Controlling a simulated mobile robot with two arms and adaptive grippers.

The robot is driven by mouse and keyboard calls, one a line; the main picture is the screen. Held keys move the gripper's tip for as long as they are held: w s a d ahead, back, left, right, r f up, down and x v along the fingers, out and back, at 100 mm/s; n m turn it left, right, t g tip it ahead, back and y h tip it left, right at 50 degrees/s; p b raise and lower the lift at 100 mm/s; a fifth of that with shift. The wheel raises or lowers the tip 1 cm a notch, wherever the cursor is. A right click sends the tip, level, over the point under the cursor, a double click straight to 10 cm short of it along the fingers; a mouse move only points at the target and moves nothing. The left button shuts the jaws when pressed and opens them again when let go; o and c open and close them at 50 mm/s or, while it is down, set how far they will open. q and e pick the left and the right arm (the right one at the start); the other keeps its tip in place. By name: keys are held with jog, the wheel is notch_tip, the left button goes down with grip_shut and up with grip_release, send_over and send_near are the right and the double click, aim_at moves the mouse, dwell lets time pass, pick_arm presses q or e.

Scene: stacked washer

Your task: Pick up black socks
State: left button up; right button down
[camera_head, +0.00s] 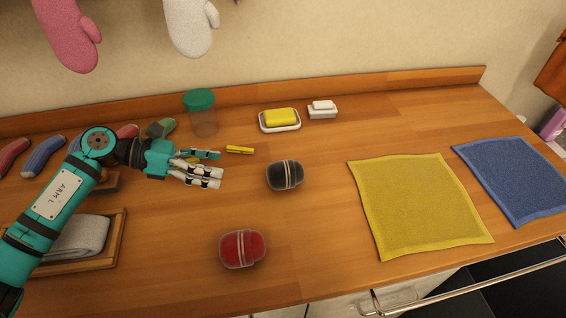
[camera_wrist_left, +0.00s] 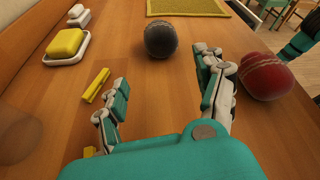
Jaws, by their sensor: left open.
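The black socks (camera_head: 285,176) are a rolled dark ball with pale bands, lying on the wooden counter near its middle. They also show in the left wrist view (camera_wrist_left: 160,39), beyond and between my fingers. My left gripper (camera_head: 214,168) is open and empty, a little to the left of the black socks and apart from them. In the left wrist view its fingers (camera_wrist_left: 165,92) are spread on either side with bare counter between them. Red rolled socks (camera_head: 242,249) lie in front of the black ones, to the right in the left wrist view (camera_wrist_left: 265,76).
A yellow clothespin (camera_head: 240,150) lies near the fingertips. A soap dish (camera_head: 280,126) with yellow soap, a white soap stack (camera_head: 322,110) and a green-lidded jar (camera_head: 202,115) stand behind. Yellow (camera_head: 420,205) and blue (camera_head: 515,180) cloths lie right. A wooden tray (camera_head: 105,262) is left.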

pick_arm(q)
jog(key=p, duration=0.1)
send_near(267, 174)
jog(key=x, duration=0.3)
jog(key=shift+w+d+f, duration=0.15)
jog(key=shift+d+f, duration=0.05)
jog(key=shift+f, duration=0.15)
jog(key=x, duration=0.3)
jog(key=shift+w+d+f+p, duration=0.2)
jog(key=shift+f+p, duration=0.05)
jog(key=shift+p, duration=0.05)
jog(key=shift+d, duration=0.15)
jog(key=shift+d+f, duration=0.1)
jog(key=shift+d, duration=0.15)
jog(key=p+x, duration=0.1)
jog(key=x, duration=0.3)
jog(key=shift+w+d+f, duration=0.1)
jog(key=shift+d, duration=0.3)
jog(key=shift+a, duration=0.1)
jog(key=shift+c, duration=1)
jog(key=c, duration=0.6)
pick_arm(e)
jog(key=r, duration=0.3)
jog(key=shift+s+a, duration=0.1)
jog(key=shift+s, duration=0.15)
